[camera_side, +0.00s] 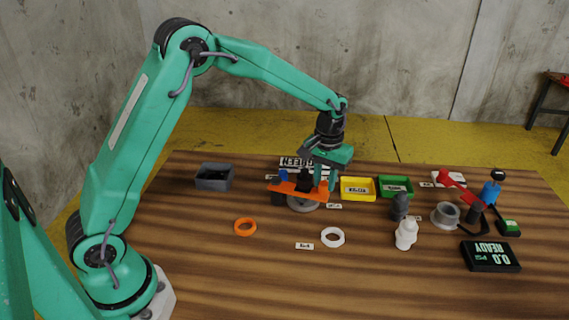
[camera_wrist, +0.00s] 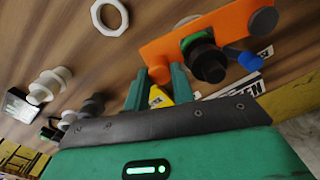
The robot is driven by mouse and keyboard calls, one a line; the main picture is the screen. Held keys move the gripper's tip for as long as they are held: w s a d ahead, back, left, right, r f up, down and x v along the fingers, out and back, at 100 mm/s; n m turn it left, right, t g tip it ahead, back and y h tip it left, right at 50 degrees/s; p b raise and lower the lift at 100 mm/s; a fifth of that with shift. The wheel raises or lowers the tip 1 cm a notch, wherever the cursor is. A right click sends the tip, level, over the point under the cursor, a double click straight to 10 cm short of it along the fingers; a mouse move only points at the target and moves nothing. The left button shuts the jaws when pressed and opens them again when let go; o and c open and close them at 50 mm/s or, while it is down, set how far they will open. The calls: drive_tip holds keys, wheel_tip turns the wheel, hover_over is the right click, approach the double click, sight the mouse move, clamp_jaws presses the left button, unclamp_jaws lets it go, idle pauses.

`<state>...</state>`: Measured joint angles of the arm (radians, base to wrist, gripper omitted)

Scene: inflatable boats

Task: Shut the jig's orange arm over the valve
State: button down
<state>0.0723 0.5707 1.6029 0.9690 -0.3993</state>
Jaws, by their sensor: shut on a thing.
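The jig's orange arm (camera_side: 290,191) lies roughly level across the jig's grey round base (camera_side: 304,207). In the wrist view the orange arm (camera_wrist: 165,50) runs beside a black round valve-like part (camera_wrist: 208,63), which shows at a cut-out in the arm's edge. I cannot tell whether the arm is fully seated. My gripper (camera_side: 323,183) points down at the arm's right end. Its two green fingers (camera_wrist: 160,90) are shut on the arm's orange knob (camera_wrist: 158,99), which is partly hidden between them.
A grey bin (camera_side: 214,177) stands left; yellow (camera_side: 357,189) and green (camera_side: 396,187) trays stand right of the jig. An orange ring (camera_side: 245,227) and white ring (camera_side: 333,237) lie in front. White (camera_side: 406,234) and dark (camera_side: 399,207) valves and a READY display (camera_side: 490,256) stand right.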

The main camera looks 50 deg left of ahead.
drive_tip(key=shift+w+a+n, duration=1)
drive_tip(key=shift+w+n, duration=0.3)
drive_tip(key=shift+n, duration=0.1)
drive_tip(key=c, duration=1.2)
unclamp_jaws()
drive_tip(key=shift+o, duration=0.2)
drive_tip(key=shift+s, duration=0.1)
